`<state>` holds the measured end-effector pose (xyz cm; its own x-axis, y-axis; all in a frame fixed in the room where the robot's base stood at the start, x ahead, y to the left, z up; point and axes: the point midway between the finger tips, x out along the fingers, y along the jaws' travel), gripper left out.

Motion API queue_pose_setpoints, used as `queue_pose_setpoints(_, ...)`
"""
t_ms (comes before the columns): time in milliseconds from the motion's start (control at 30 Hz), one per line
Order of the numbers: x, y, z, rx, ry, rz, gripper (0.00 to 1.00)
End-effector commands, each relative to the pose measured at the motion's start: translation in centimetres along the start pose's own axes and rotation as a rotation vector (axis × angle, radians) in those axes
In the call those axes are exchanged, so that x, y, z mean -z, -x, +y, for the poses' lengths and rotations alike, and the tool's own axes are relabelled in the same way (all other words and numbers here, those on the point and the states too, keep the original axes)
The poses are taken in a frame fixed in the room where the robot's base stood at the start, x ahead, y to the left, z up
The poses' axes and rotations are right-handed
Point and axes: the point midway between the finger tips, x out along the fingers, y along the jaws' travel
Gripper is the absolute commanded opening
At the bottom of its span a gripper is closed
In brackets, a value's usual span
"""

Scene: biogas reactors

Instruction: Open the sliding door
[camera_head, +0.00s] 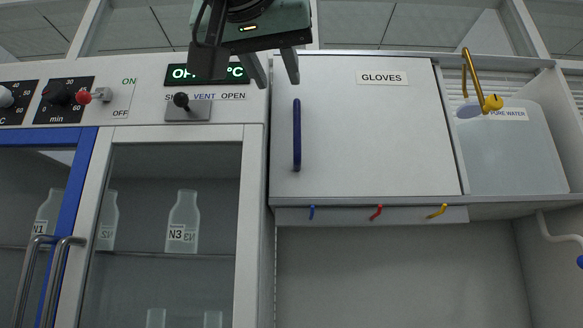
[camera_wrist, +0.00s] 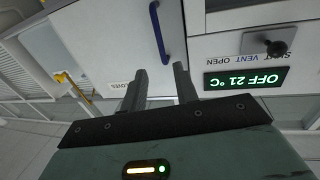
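A white door labelled GLOVES (camera_head: 370,130) is on the upper cabinet, with a dark blue vertical handle (camera_head: 297,135) near its left edge. The door (camera_wrist: 110,40) and handle (camera_wrist: 160,32) also show in the wrist view, upside down. My gripper (camera_head: 275,80) is in front of the cabinet's top left, above the handle in the picture. In the wrist view my gripper (camera_wrist: 160,76) has its fingers apart with nothing between them; the handle is beyond the tips. At the left are glass doors with metal handles (camera_head: 58,275), one framed in blue (camera_head: 66,230). I cannot tell which door slides.
A control panel with a vent lever (camera_head: 181,100) and a display reading OFF 21 °C (camera_wrist: 246,80) is beside the cabinet. Colored hooks (camera_head: 376,212) hang below the door. Bottles (camera_head: 183,222) show behind glass.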

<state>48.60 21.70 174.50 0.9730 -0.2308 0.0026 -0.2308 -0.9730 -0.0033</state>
Motion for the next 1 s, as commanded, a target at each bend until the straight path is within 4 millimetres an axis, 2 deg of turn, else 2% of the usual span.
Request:
queue_pose_setpoints(400,0.4,-8.8,0.1,-0.003,0.005,-0.002,0.3)
queue_pose_setpoints(600,0.3,-12.5,0.0,0.0,0.006,-0.003,0.3)
queue_pose_setpoints(800,0.1,-14.7,0.0,0.001,0.004,-0.003,0.3)
queue_pose_setpoints(1000,-0.1,-15.4,0.0,0.003,0.003,-0.003,0.3)
